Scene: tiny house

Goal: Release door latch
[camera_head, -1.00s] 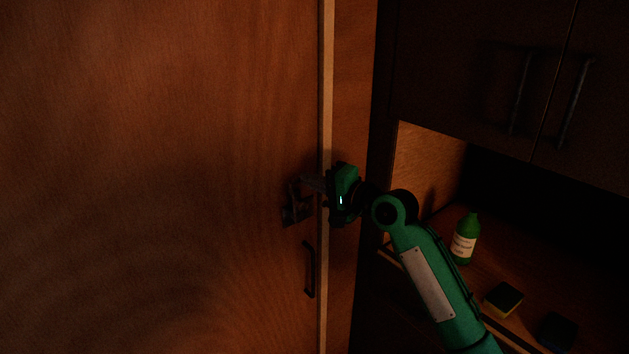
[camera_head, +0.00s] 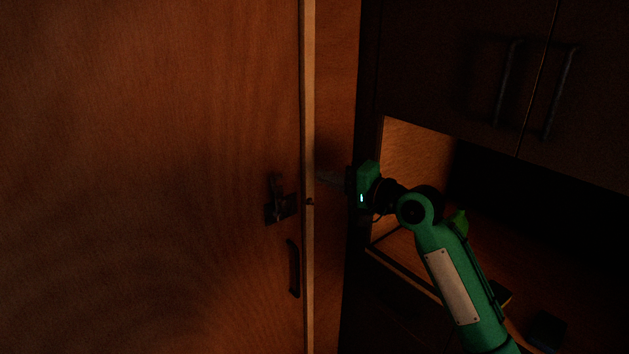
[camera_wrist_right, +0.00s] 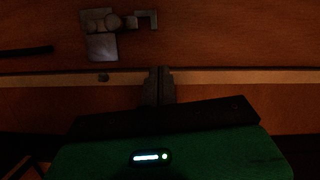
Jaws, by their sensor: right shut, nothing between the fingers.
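The wooden door (camera_head: 150,180) fills the left of the head view. Its dark metal latch (camera_head: 282,207) sits near the door's light edge strip, with a part standing upright above its plate. The latch also shows in the wrist view (camera_wrist_right: 103,45), top left, with a hooked bar pointing right. My right gripper (camera_head: 322,178) is shut and empty, just right of the edge strip and apart from the latch. In the wrist view its closed fingertips (camera_wrist_right: 159,72) lie over the strip, below and right of the latch. My left gripper is not in view.
A dark door handle (camera_head: 293,268) is below the latch. To the right are dark cupboards with two long handles (camera_head: 507,83) and an open shelf recess (camera_head: 415,150). A dark block (camera_head: 547,330) lies on the counter at lower right. The light is dim.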

